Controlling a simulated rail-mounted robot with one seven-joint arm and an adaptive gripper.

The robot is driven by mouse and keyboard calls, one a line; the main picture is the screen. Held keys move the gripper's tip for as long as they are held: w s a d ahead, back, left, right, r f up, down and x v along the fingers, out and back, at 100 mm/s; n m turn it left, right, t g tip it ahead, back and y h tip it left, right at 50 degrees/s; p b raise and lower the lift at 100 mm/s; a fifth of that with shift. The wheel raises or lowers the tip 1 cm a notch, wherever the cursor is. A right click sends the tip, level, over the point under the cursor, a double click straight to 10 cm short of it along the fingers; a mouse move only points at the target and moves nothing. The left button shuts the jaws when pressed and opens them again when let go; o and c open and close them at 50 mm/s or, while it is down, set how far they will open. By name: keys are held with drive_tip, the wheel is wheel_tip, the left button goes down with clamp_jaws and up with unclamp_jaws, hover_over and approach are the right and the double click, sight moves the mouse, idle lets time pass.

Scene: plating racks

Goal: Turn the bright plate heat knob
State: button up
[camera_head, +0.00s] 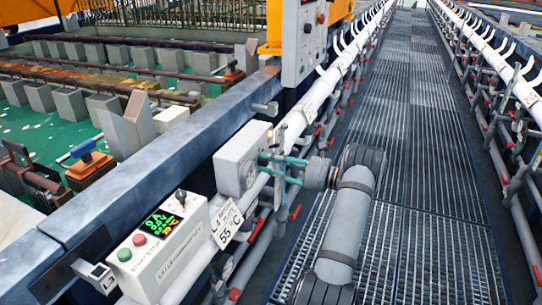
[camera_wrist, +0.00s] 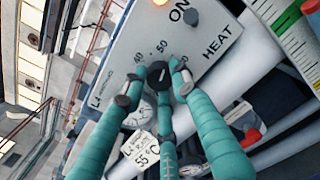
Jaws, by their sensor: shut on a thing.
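The heat knob (camera_wrist: 157,74) is a small dark dial with a light mark, on a pale panel (camera_wrist: 215,50) printed "HEAT" and numbers such as 40 and 50. My gripper (camera_wrist: 155,86) has teal fingers, with tips on either side of the knob, closed on it. A third finger reaches up from below and hides part of the knob's lower edge. In the head view, my gripper (camera_head: 262,163) reaches left to the face of a grey box (camera_head: 237,150).
A second dark knob (camera_wrist: 190,16) sits near "ON", beside a lit orange lamp (camera_wrist: 160,2). In the head view, a control box (camera_head: 150,265) with a green display and a "55 °C" tag (camera_head: 227,222) stand nearer. A grated walkway (camera_head: 420,150) lies right.

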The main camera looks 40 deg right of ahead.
drive_tip(key=shift+m+p, duration=0.95)
drive_tip(key=shift+m, duration=0.55)
drive_tip(key=o, duration=1.1)
drive_tip(key=shift+o, duration=0.2)
drive_tip(key=v, duration=1.2)
drive_tip(key=shift+f, duration=0.1)
